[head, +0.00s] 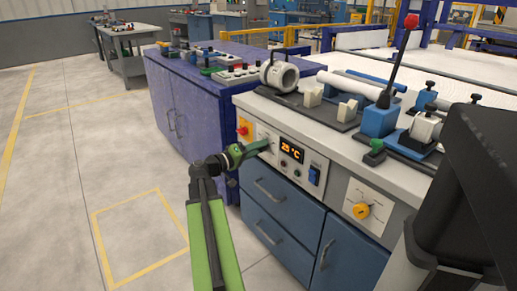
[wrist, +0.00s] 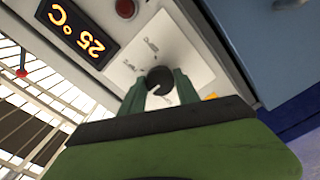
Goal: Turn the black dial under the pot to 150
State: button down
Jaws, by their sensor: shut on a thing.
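The black dial (wrist: 160,80) sits on a white plate (wrist: 185,45) with small markings, in the wrist view. Its white pointer mark shows at the lower part of the face. My gripper (wrist: 159,90) has its two green fingers on either side of the dial, shut on it. In the head view my gripper (head: 264,144) reaches the bench's front panel and hides the dial. The orange display (head: 292,150) beside it reads 25 °C; it also shows, turned over, in the wrist view (wrist: 78,30). A round whitish pot-like ring (head: 283,75) stands on the bench top above.
A red button on yellow (head: 244,130) lies left of the dial, and a blue switch (head: 314,176) right of the display. A yellow knob (head: 361,210) is farther right. A red-knobbed lever (head: 399,62) rises from the bench. Open floor lies to the left.

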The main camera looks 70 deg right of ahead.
jog(key=shift+s+a, duration=0.1)
jog(key=c, duration=0.9)
grip_release()
jog(key=v, duration=1.7)
jog(key=shift+a, duration=0.2)
